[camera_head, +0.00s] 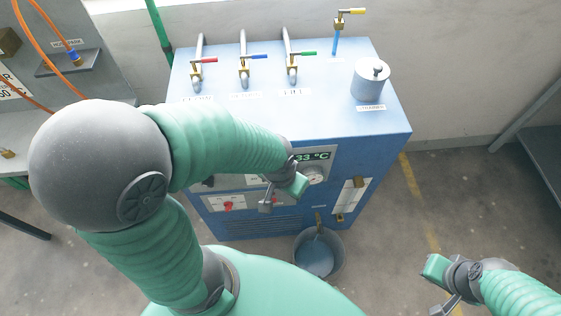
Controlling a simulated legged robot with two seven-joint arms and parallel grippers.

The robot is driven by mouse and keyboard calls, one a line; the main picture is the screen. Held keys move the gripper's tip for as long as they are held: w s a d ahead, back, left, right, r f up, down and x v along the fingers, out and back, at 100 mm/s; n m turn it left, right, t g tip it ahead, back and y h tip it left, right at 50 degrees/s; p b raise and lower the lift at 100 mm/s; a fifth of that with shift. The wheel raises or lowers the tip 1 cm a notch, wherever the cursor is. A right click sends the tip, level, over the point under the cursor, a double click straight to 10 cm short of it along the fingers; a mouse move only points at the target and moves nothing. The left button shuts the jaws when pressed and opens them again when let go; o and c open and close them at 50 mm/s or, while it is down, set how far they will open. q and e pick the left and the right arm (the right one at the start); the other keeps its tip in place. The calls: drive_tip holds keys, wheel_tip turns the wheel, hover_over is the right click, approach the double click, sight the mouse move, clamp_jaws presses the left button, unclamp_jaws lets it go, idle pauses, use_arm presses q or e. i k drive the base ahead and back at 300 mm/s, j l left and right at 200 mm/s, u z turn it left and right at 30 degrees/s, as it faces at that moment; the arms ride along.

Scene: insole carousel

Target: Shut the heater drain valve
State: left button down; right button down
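The heater (380,150) is a blue cabinet in the middle of the head view. Low on its front, a small brass-coloured drain fitting (318,217) sits above a grey bucket (337,268) with bluish liquid in it. The fitting is too small to tell its handle position or whether it is flowing. My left gripper (281,194) is in front of the cabinet's control panel, above and left of the fitting; its fingers are apart with nothing seen between them. My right gripper (440,288) is open and empty at the lower right, over the floor, away from the cabinet.
On top are pipes with red (205,60), blue (256,57), green (305,53) and yellow (352,11) handles, and a strainer canister (369,84). A gauge (313,176) and a sight tube (349,197) are on the front. The floor to the right is clear.

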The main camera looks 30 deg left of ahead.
sight(321, 226)
drive_tip(key=k+j+u, duration=0.1)
drive_tip(key=k+u, duration=0.25)
drive_tip(key=j+u, duration=0.15)
drive_tip(key=u, duration=0.25)
drive_tip(key=j+u, duration=0.1)
drive_tip(key=u, duration=0.35)
